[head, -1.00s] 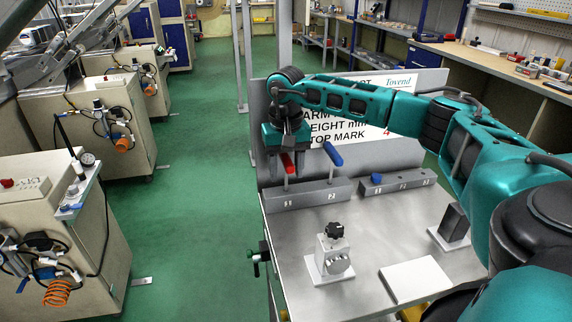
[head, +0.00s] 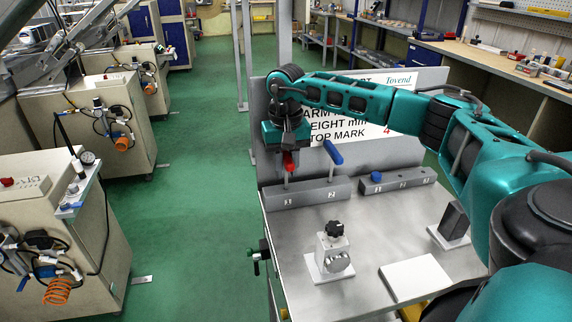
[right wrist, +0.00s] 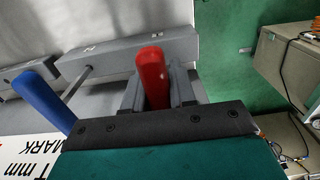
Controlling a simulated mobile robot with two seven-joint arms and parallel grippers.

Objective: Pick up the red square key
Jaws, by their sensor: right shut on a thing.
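The red key (head: 288,162) stands upright in slot 1 of the grey key block (head: 306,193) on the metal table. My right gripper (head: 287,157) is above that slot, pointing down, and is shut on the red key's handle. In the right wrist view the red handle (right wrist: 152,76) shows between the two fingers (right wrist: 157,92). The key's shaft runs down to the block, and its lower end is hidden there. A blue-handled key (head: 333,153) stands in slot 2 beside it, clear of the gripper. My left gripper is not in view.
A second grey block (head: 398,182) with a blue knob (head: 376,177) sits to the right. A fixture with a black knob (head: 335,230), a white plate (head: 415,278) and a dark block (head: 453,222) stand on the table. A sign panel (head: 345,125) rises behind.

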